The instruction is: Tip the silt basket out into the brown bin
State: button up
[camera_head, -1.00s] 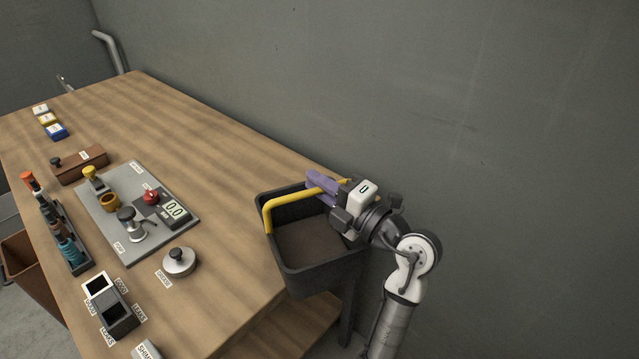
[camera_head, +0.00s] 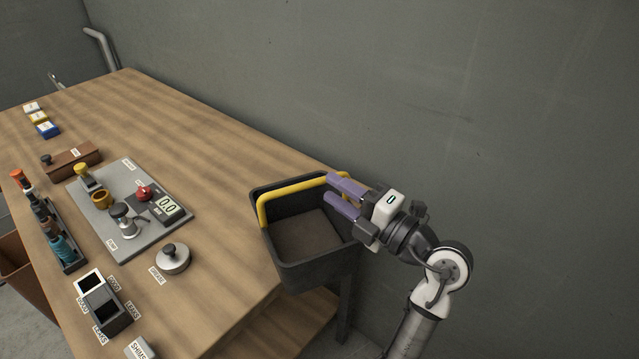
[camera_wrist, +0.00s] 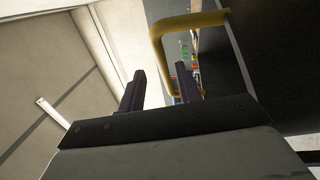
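The silt basket (camera_head: 315,277) is a dark grey open tub with a yellow bar handle (camera_head: 292,187), at the right end of the bench. Brown material (camera_head: 305,236) covers its bottom. My gripper (camera_head: 328,186) is at the basket's right back side, its two purple fingers apart with nothing between them. The fingertips are close to the handle's right end; I cannot tell if they touch it. In the wrist view the handle (camera_wrist: 190,22) shows beyond the fingertips. The brown bin (camera_head: 14,268) stands on the floor at the far left, partly hidden by the bench.
The wooden bench (camera_head: 215,180) fills the middle. It carries a grey plate (camera_head: 150,230) with fittings, a round metal weight (camera_head: 173,260), a tool rack (camera_head: 70,255), a two-part box (camera_head: 103,303) and small coloured boxes (camera_head: 40,118). A grey wall is close behind.

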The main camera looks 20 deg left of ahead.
jog(key=b+v, duration=0.1)
jog(key=v, duration=0.5)
jog(key=shift+d, duration=0.1)
